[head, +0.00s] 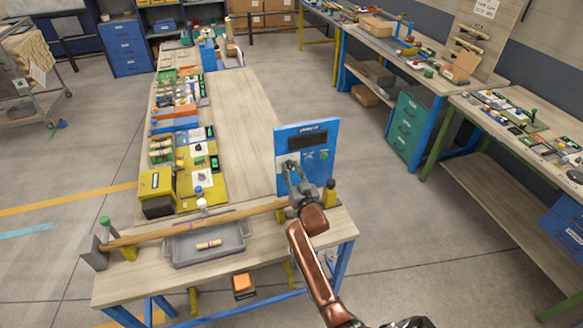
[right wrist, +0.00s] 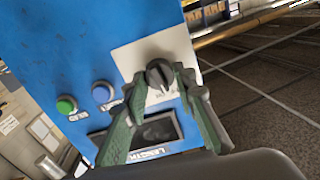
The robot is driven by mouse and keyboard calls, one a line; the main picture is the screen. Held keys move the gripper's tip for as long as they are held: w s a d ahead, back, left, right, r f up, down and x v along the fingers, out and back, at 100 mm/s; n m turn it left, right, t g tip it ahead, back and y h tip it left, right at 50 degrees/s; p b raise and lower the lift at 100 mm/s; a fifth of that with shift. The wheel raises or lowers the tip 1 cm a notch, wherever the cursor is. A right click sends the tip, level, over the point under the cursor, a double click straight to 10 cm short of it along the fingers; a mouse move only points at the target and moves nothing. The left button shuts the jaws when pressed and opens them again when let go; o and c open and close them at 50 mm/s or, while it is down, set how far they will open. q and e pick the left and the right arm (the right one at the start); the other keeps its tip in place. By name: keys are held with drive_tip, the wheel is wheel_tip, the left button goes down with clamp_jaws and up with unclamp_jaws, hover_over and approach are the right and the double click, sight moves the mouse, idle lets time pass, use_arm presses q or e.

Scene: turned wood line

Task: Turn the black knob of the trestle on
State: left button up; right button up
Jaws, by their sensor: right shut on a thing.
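A blue panel (head: 284,141) with a dark display stands upright at the right end of the near bench. The black knob (right wrist: 159,70) sits on a pale plate on this panel in the right wrist view. My right gripper (right wrist: 160,80) has its green fingers on either side of the knob, shut on it. In the head view my right gripper (head: 293,168) is against the front of the panel and hides the knob. My left gripper is not in view.
A long wooden rod (head: 180,230) lies across the near bench, passing by my right gripper. A grey tray (head: 195,254) is under it. Green (right wrist: 66,104) and blue (right wrist: 102,92) buttons sit beside the knob. Bare benchtop lies left of the panel.

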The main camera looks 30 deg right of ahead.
drive_tip(key=m+p, duration=0.2)
drive_tip(key=m, duration=0.1)
drive_tip(key=shift+r+p, duration=0.2)
drive_tip(key=shift+p, duration=0.1)
drive_tip(key=shift+f+m+p, duration=0.1)
drive_tip(key=shift+m+p, duration=0.85)
drive_tip(key=shift+m, duration=0.55)
drive_tip(key=shift+d, duration=0.1)
drive_tip(key=o, duration=1.2)
drive_tip(key=shift+f, duration=0.1)
drive_tip(key=shift+c, duration=0.2)
drive_tip(key=shift+s, duration=0.15)
drive_tip(key=v, duration=0.7)
drive_tip(key=shift+s, duration=0.15)
